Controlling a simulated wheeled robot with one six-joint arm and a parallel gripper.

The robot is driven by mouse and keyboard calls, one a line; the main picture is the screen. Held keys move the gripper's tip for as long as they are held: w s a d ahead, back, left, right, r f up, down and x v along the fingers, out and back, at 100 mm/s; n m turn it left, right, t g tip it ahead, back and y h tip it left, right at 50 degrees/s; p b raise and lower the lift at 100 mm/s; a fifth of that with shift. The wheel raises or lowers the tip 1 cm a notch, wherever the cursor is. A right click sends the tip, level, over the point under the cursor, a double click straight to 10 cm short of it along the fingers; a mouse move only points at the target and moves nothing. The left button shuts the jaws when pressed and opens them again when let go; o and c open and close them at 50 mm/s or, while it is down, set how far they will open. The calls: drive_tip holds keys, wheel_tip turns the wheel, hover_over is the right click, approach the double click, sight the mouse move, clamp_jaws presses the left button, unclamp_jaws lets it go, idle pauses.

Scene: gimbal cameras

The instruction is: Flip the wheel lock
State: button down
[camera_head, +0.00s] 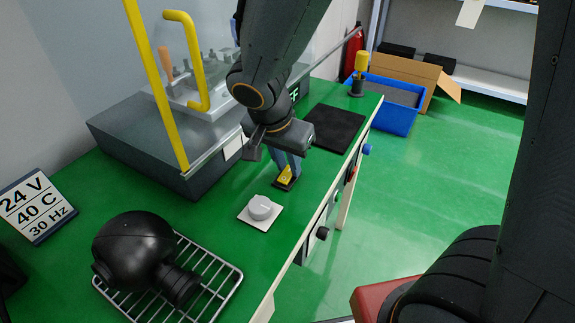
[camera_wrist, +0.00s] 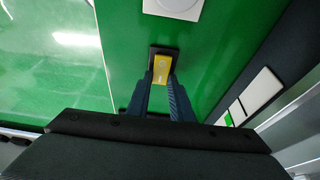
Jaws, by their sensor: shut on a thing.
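A small yellow piece on a black base (camera_head: 284,184), which looks like the wheel lock, sits on the green table top near its front edge. In the wrist view the yellow piece (camera_wrist: 162,66) lies between the blue-grey fingertips. My gripper (camera_head: 290,168) points down over it and is shut on the yellow piece. The fingers partly hide it in the head view. Its exact tilt is hard to tell.
A grey dial on a white plate (camera_head: 260,210) is close by. A black gimbal camera (camera_head: 135,250) rests on a wire rack (camera_head: 215,287). A grey machine with yellow bars (camera_head: 165,140) stands behind. A black mat (camera_head: 335,127) and yellow-topped knob (camera_head: 361,62) lie further along.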

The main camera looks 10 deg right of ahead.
sight(286, 181)
drive_tip(key=c, duration=1.6)
unclamp_jaws()
drive_tip(key=shift+o, duration=0.2)
drive_tip(key=v, duration=0.8)
drive_tip(key=shift+p, duration=0.3)
drive_tip(key=shift+w+d+f, duration=0.1)
drive_tip(key=s+d+f+n+g+y+p, duration=0.1)
drive_tip(key=s+d+f+n, duration=0.1)
drive_tip(key=d, duration=0.4)
drive_tip(key=s+d+f+n+g+y+p, duration=0.1)
drive_tip(key=s+d+f+n+g, duration=0.1)
drive_tip(key=s+d+n, duration=0.3)
drive_tip(key=shift+d+n+p, duration=0.3)
drive_tip(key=shift+d, duration=0.7)
